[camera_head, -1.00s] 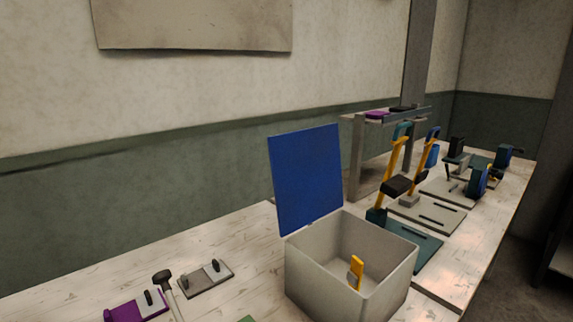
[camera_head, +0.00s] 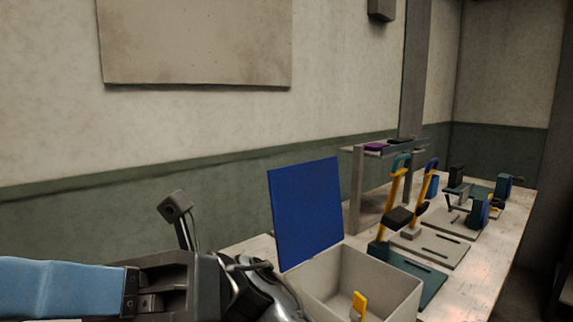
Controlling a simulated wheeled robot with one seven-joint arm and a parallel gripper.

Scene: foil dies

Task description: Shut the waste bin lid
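The waste bin (camera_head: 390,293) is a pale grey open box on the workbench, cut off by the lower picture edge. Its blue lid (camera_head: 305,213) stands open, close to upright, along the bin's left rear edge. A yellow piece (camera_head: 359,304) shows inside the bin. My arm enters from the lower left, and its dark end lies just left of the bin, below and in front of the lid. My gripper's fingers cannot be made out, so I cannot tell whether it is open or shut, or whether it touches the bin.
Foil presses with yellow levers (camera_head: 393,197) stand on base plates to the right of the bin. A grey shelf frame (camera_head: 357,188) stands behind them against the wall. The workbench (camera_head: 492,262) has a bare strip along its right edge.

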